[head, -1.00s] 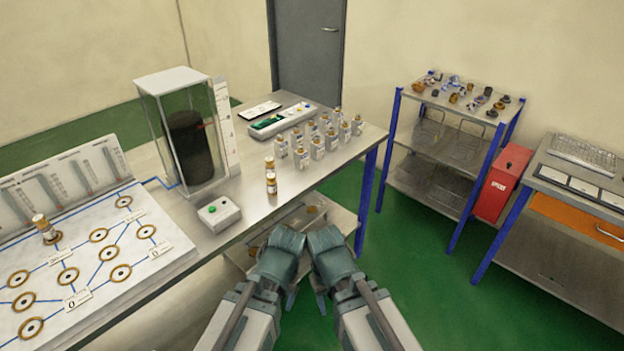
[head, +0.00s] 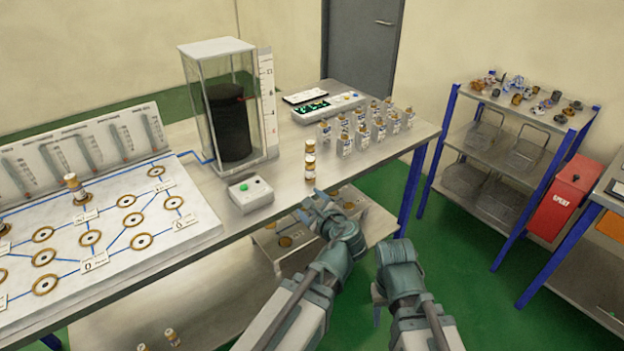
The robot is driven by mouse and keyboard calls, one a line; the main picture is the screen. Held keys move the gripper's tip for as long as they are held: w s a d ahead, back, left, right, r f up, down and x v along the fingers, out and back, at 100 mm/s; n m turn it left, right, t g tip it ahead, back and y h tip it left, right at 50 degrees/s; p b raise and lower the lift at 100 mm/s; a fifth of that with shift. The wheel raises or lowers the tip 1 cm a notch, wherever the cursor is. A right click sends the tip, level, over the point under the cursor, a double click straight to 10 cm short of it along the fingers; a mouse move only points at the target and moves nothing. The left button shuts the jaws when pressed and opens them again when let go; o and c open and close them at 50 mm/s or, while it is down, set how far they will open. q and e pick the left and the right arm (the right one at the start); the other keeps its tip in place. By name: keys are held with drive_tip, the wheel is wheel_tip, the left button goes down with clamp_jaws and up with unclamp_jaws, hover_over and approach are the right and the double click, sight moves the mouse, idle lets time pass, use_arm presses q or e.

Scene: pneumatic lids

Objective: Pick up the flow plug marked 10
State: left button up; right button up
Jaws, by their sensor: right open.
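Small white plugs with amber bands (head: 310,172) stand at the front edge of the steel bench. One stands behind another in line, and their markings are too small to read. Another similar plug (head: 75,190) stands upright on the white flow board at the left. I cannot tell which plug is marked 10.
A grey box with a green button (head: 250,192) and a glass case with a black cylinder (head: 228,120) stand left of the plugs. Several capped bottles (head: 365,130) stand behind. Two small plugs (head: 171,338) sit low at bottom left. A shelf (head: 345,205) lies under the bench.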

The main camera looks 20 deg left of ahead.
sight(311, 164)
use_arm(q)
drive_tip(key=w+r+m+t+b, duration=0.1)
drive_tip(key=w+m, duration=0.2)
drive_tip(key=w, duration=0.1)
drive_tip(key=w+a+r+m+t+b, duration=0.1)
drive_tip(key=w+m+t, duration=0.1)
drive_tip(key=w+m, duration=0.1)
drive_tip(key=w+r+m+t+b, duration=0.1)
drive_tip(key=w+m+t, duration=0.1)
drive_tip(key=w+m, duration=0.2)
drive_tip(key=shift+w+a+r+m+h, duration=0.25)
drive_tip(key=shift+w+a+m+h, duration=0.05)
drive_tip(key=shift+w+h, duration=0.1)
drive_tip(key=shift+w+a+f+b, duration=0.4)
drive_tip(key=shift+w+a, duration=0.15)
drive_tip(key=shift+w, duration=0.1)
drive_tip(key=shift+w+a+f+b, duration=0.4)
drive_tip(key=shift+w+a, duration=0.1)
drive_tip(key=shift+w, duration=0.15)
drive_tip(key=shift+x, duration=1)
drive_tip(key=shift+s+r, duration=0.1)
drive_tip(key=shift+r, duration=0.05)
clamp_jaws()
use_arm(e)
wheel_tip(311, 164, down, 5)
drive_tip(key=shift+f, duration=0.2)
